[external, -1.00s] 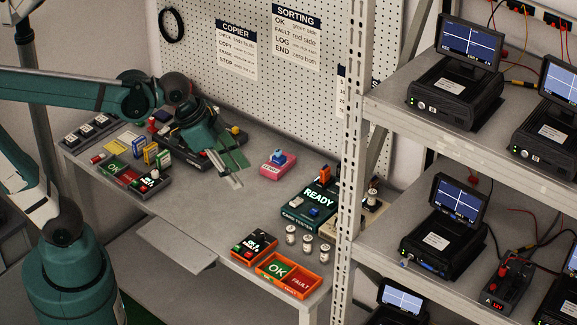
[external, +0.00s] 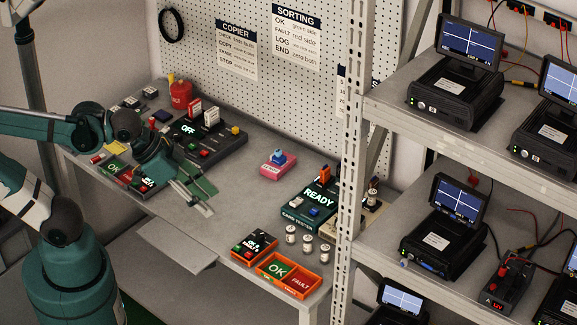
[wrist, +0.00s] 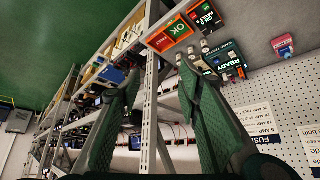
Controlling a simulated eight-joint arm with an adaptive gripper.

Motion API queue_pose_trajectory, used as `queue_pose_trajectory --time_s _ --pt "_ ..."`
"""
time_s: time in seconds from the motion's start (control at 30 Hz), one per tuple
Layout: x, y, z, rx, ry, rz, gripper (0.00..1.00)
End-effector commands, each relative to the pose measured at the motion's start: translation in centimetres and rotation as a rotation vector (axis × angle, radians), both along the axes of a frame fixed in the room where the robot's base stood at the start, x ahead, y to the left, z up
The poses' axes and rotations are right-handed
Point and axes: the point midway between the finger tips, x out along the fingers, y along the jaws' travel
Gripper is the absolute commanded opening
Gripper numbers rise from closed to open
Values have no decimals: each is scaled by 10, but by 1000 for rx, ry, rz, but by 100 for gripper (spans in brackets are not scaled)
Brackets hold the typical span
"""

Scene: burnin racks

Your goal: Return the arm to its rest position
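My arm (external: 60,128) reaches in from the left over the workbench (external: 235,215). My gripper (external: 205,196) hangs above the middle of the bench, fingers pointing down and to the right. In the wrist view my gripper (wrist: 158,82) shows two green fingers spread apart with nothing between them. It is clear of the pink block (external: 279,162) to its right and of the black OFF device (external: 205,135) behind it. My arm hides part of the bench's left side.
The READY tester (external: 312,200), several small cylinders (external: 307,243) and the orange OK/FAULT tray (external: 290,275) stand at the bench's right. A metal rack post (external: 348,170) rises beside them. A red canister (external: 181,92) stands at the back. The bench middle is bare.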

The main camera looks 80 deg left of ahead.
Motion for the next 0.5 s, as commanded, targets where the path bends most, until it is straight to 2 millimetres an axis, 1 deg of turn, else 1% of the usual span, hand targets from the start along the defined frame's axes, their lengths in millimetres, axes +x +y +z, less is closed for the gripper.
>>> queue_pose_trajectory --time_s 0.27,0.37,0.5 --pt "0 0 -3 0 0 0 35" --pt "0 0 -11 0 0 0 35" --pt "0 0 -26 1 1 -1 35"
